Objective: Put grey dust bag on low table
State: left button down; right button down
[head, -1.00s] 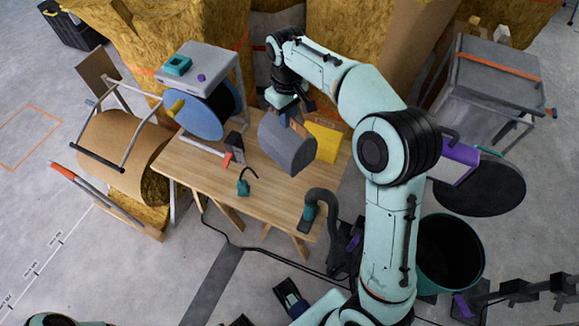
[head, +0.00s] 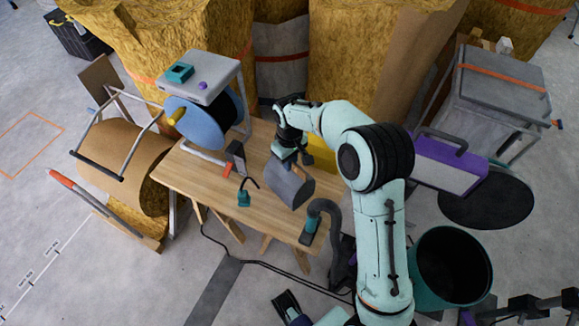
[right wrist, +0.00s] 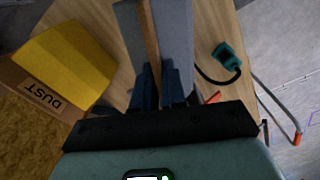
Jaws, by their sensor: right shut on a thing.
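The grey dust bag (head: 287,185) hangs from my right gripper (head: 290,152) over the right part of the low wooden table (head: 200,172). My right gripper is shut on the bag's upper end, near its brown card collar. In the right wrist view the bag (right wrist: 175,45) and collar (right wrist: 148,35) run up from between the fingers (right wrist: 160,85). I cannot tell whether the bag's lower end touches the tabletop.
A yellow bag marked DUST (right wrist: 75,55) stands beside the grey one. A blue reel (head: 205,122), a small teal tool (head: 244,198) and a teal nozzle with grey hose (head: 310,228) are around the table. The table's left front is bare.

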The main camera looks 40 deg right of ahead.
jog(key=shift+f, duration=1.4)
jog(key=shift+f, duration=0.2)
jog(key=c, duration=1.2)
grip_release()
notch_tip(320, 180, up, 12)
jog(key=shift+r+p, duration=0.15)
jog(key=shift+p, duration=0.6)
